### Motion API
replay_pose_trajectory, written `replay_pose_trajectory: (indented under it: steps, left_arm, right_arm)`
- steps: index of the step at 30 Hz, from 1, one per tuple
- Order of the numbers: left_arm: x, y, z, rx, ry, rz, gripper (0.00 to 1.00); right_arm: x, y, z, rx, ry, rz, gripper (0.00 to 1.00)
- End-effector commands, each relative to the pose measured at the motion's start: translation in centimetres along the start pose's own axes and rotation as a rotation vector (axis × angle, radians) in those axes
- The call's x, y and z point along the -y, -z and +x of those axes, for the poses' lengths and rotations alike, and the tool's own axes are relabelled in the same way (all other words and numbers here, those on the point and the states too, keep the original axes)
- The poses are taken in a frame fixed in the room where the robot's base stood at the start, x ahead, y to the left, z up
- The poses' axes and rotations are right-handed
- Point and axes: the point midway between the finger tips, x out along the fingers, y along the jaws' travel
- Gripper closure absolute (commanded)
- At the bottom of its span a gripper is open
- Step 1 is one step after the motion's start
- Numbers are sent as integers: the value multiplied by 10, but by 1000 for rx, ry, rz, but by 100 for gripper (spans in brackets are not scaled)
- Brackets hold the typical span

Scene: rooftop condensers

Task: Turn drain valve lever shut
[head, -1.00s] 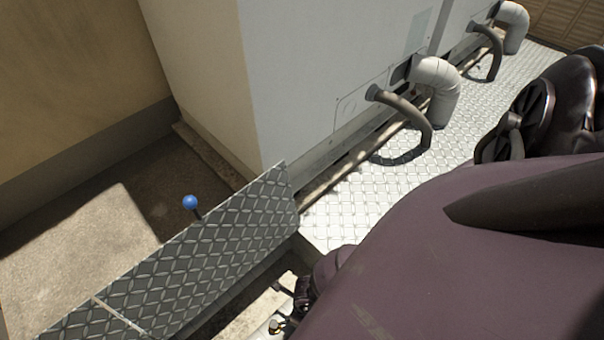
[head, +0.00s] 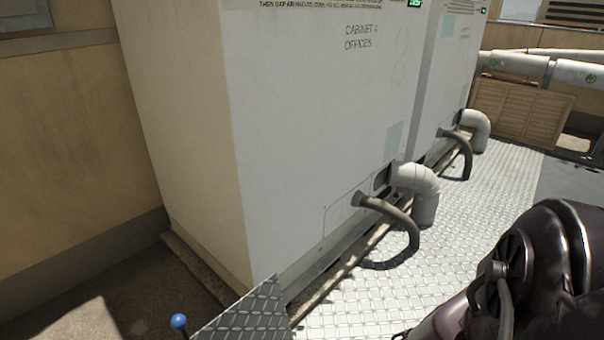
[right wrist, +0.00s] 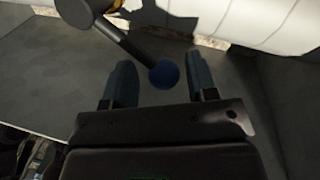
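The drain valve lever ends in a blue ball knob (head: 179,321), low in the head view beside a chequer plate panel (head: 245,318). In the right wrist view a dark lever rod (right wrist: 122,38) slants down from the upper left to the blue ball (right wrist: 164,74). My right gripper (right wrist: 161,62) is open, one finger on each side of the ball. The ball appears between the fingers, with gaps to both; its depth relative to them is hard to tell. The valve body is mostly cut off at the top. My left gripper is in neither view.
A tall white cabinet (head: 320,140) stands ahead, with a second one behind it. A grey elbow duct (head: 418,182) and a dark hose (head: 395,225) come out of its lower front. A chequer plate walkway (head: 460,230) runs along the cabinets. A tan wall (head: 70,130) is left.

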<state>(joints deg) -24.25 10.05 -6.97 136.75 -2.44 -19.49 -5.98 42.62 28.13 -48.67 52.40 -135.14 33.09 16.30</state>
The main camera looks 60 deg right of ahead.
Motion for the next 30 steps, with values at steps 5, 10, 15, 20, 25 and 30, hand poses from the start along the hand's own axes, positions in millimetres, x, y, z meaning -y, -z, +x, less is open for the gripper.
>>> replay_pose_trajectory:
  steps: [5,10,15,20,25,30]
  left_arm:
    - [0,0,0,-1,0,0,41]
    - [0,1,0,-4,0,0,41]
    - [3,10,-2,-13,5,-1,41]
    - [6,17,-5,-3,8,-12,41]
    - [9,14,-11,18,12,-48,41]
    - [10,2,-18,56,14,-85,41]
  right_arm:
    - [0,4,1,-6,1,-1,40]
    - [0,4,0,-7,1,-2,40]
    - [1,0,-15,0,3,-4,40]
    - [1,-4,-43,7,4,-5,40]
    - [0,-5,-73,8,4,-5,40]
    - [1,-3,-95,5,3,-3,40]
